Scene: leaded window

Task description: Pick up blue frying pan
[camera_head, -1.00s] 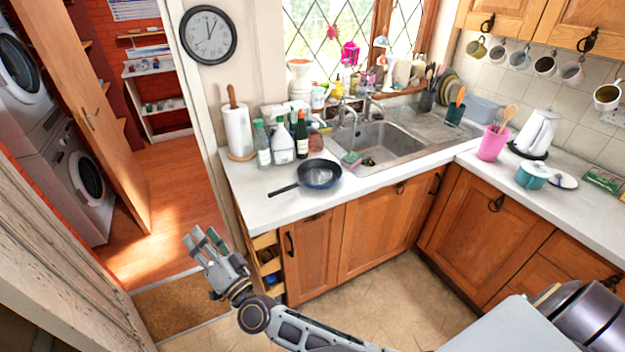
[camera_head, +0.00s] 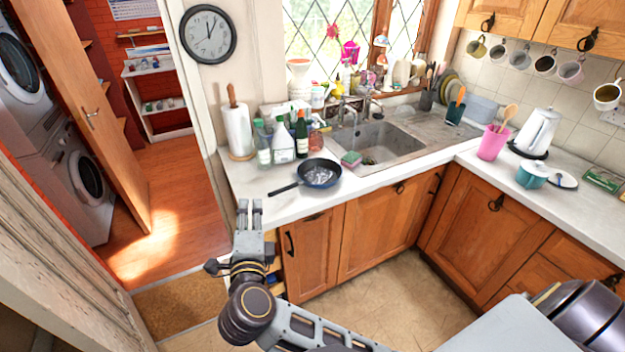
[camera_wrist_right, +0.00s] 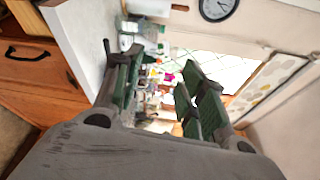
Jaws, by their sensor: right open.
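The blue frying pan (camera_head: 320,174) rests on the white counter just left of the sink, its dark handle pointing left toward the counter's front edge. My right gripper (camera_head: 250,212) shows in the head view in front of the counter's left end, below and left of the pan handle, fingers pointing up. It is open and empty and appears apart from the pan. In the right wrist view, its two fingers (camera_wrist_right: 158,88) stand apart with the bottles and window beyond them. I cannot make out the pan clearly there. My left gripper is not in view.
Bottles (camera_head: 283,143) and a paper towel roll (camera_head: 238,130) stand behind the pan. The sink (camera_head: 376,146) and a sponge (camera_head: 351,159) are to its right. The counter (camera_head: 265,209) is clear in front of the pan. A partly open drawer (camera_head: 271,262) is near my right arm.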

